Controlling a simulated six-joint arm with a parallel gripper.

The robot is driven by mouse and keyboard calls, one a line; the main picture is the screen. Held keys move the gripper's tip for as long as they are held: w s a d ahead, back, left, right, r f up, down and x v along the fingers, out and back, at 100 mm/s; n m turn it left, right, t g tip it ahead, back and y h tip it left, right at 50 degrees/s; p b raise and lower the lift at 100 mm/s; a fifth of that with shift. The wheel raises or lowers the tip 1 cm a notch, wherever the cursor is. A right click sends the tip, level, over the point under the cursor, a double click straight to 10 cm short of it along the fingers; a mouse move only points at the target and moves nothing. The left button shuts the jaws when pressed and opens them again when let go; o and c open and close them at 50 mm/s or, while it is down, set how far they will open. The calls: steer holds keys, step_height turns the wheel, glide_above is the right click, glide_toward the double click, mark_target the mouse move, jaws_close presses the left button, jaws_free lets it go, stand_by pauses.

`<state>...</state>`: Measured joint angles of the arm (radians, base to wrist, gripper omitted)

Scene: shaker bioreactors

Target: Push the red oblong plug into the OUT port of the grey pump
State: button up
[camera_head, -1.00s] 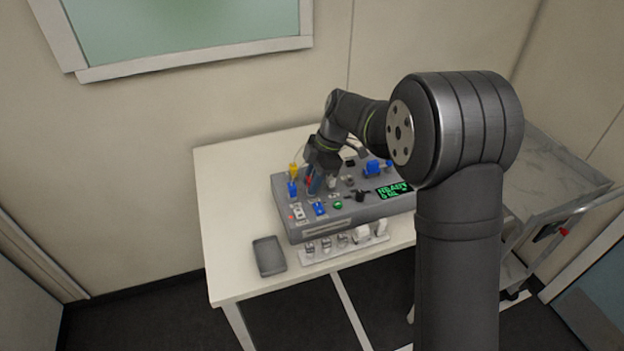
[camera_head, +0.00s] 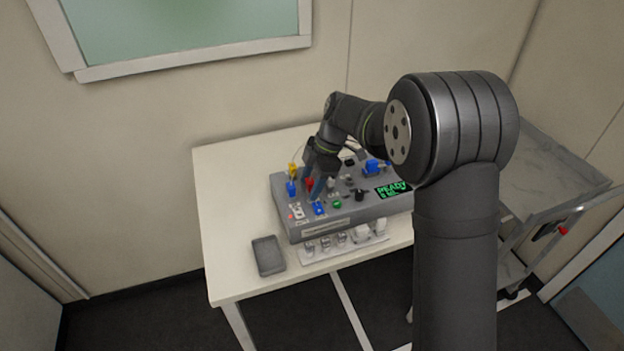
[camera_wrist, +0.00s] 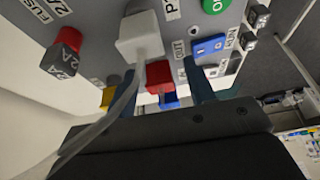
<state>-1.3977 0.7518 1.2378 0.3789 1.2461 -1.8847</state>
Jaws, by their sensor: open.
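The red plug (camera_head: 310,184) stands upright on top of the grey pump (camera_head: 345,213), towards its left side. It also shows in the wrist view as a red block (camera_wrist: 159,76). My gripper (camera_wrist: 160,78) is open, with one blue-grey finger on each side of the red plug. I cannot tell whether the fingers touch it. My gripper (camera_head: 318,172) also shows over the pump in the head view. The plug's lower end is hidden, and so is how deep it sits.
In the wrist view a white plug with a cable (camera_wrist: 139,36), a red-topped fuse holder (camera_wrist: 63,52) and a blue switch (camera_wrist: 209,46) are close by. A yellow plug (camera_head: 293,169) stands left of my gripper. A grey tray (camera_head: 268,255) lies on the white table (camera_head: 235,200).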

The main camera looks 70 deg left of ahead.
steer(key=v, duration=1.7)
steer(key=shift+r, duration=0.15)
steer(key=x, duration=1.7)
